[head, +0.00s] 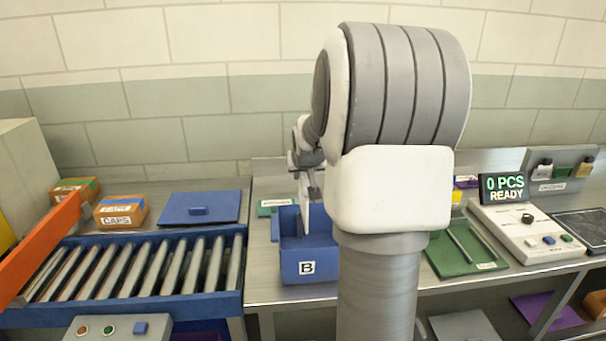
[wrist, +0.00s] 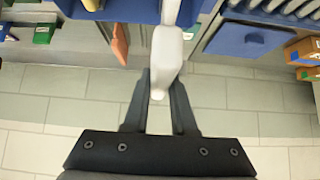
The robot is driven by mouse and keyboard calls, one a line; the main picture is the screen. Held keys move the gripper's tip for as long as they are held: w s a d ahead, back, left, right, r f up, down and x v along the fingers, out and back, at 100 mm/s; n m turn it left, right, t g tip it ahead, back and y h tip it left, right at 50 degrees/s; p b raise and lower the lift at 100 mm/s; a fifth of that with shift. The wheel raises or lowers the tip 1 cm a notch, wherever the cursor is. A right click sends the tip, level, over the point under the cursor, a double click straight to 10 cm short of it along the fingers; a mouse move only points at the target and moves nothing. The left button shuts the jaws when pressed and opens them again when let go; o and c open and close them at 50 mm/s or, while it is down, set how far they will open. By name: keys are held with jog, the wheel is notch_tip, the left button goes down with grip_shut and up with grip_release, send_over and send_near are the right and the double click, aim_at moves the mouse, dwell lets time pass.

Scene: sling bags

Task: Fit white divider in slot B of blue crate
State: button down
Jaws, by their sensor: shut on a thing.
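The blue crate (head: 308,268) stands on the bench left of my arm, with a white "B" label on its front. The white divider (head: 304,212) hangs upright from my gripper (head: 308,188) at the crate's opening. Its lower end overlaps the crate's inside in the head view. In the wrist view my gripper (wrist: 162,82) is shut on the divider (wrist: 166,52), with a finger on either side. The divider points toward the blue crate (wrist: 115,8) at the top edge. The slot is hidden, so I cannot tell whether the divider is in it.
A roller conveyor (head: 130,268) with a blue frame lies left of the crate. A blue panel with a handle (head: 200,208) and cardboard boxes (head: 121,211) are behind it. Right of my arm are a green tray (head: 450,258) and a counter machine (head: 525,235).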

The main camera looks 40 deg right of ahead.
jog(key=shift+f+b, duration=1.9)
jog(key=shift+f, duration=0.6)
notch_tip(320, 180, down, 11)
jog(key=b, duration=0.9)
jog(key=shift+b, duration=0.3)
dwell(2.9)
jog(key=c, duration=0.7)
grip_release()
jog(key=shift+o, duration=0.2)
